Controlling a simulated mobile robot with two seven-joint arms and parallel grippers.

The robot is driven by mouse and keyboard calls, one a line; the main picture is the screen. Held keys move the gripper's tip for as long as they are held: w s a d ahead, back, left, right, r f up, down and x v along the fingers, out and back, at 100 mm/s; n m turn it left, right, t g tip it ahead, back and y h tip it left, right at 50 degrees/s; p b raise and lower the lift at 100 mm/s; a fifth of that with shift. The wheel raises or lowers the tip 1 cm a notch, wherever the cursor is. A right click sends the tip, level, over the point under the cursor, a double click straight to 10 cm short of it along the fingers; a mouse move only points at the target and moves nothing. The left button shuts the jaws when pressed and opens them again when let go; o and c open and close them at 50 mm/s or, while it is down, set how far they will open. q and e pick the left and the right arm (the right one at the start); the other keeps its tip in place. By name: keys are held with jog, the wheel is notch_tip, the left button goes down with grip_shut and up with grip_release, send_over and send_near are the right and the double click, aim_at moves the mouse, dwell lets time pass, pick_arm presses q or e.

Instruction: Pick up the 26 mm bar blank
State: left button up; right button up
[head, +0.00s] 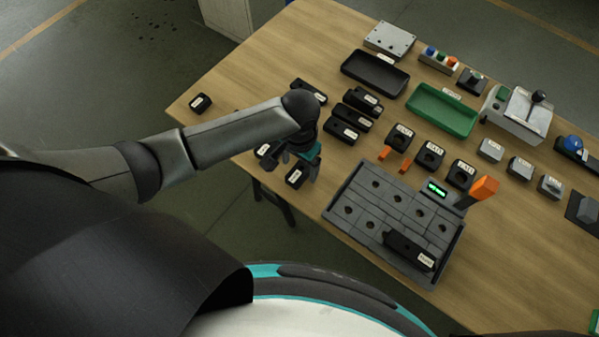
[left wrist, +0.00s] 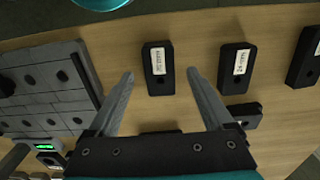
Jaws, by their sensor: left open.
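Several black blocks with white labels lie on the wooden table; the labels are too small to read surely, so I cannot tell which is the 26 mm bar blank. My left gripper (head: 300,165) is open and empty above the table's near edge. In the left wrist view its spread fingers (left wrist: 161,75) frame one black labelled block (left wrist: 158,60), which also shows in the head view (head: 295,177) just below the gripper. A second labelled block (left wrist: 237,62) lies to the right of the fingers, partly hidden by the gripper in the head view (head: 265,150). My right gripper is not in view.
A grey slotted fixture plate (head: 340,208) with a black labelled block (head: 405,247) on it stands right of the gripper. Other black blocks (head: 341,131) lie beyond. A black tray (head: 375,73) and a green tray (head: 442,110) are farther back. The table's left side is mostly clear.

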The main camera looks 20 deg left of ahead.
pick_arm(q)
jog(key=shift+f, duration=0.9)
jog(key=shift+c, duration=0.2)
grip_shut()
jog(key=shift+r, duration=0.1)
dwell(0.4)
